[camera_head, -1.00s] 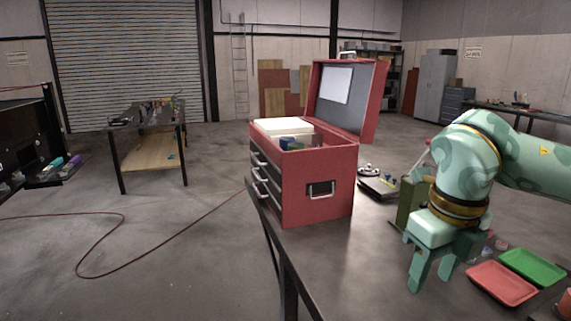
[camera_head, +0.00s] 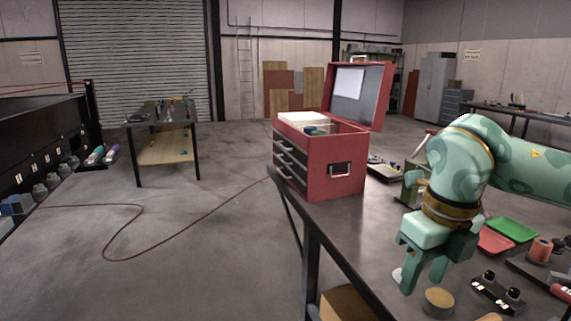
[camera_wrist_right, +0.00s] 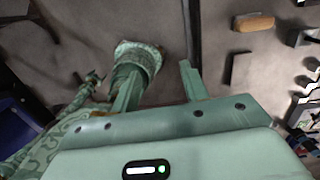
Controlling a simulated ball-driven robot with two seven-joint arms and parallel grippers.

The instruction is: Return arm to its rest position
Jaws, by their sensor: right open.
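My right gripper (camera_head: 422,282) hangs at the end of the mint-green right arm (camera_head: 462,165), over the near part of the dark workbench (camera_head: 345,250). Its two fingers point down, apart, with nothing between them. The fingers also show spread and empty in the right wrist view (camera_wrist_right: 158,80). A tan round piece (camera_head: 438,300) is just right of the fingertips in the head view; I cannot tell the height gap. Mint-green patterned parts of my own body show at the left of the wrist view. My left gripper cannot be made out.
An open red toolbox (camera_head: 341,187) stands on the bench left of the arm. A red tray (camera_head: 494,241), a green tray (camera_head: 512,229), a reddish spool (camera_head: 540,250) and a dark piece with black knobs (camera_head: 497,294) lie to the right. Floor left of the bench is mostly clear.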

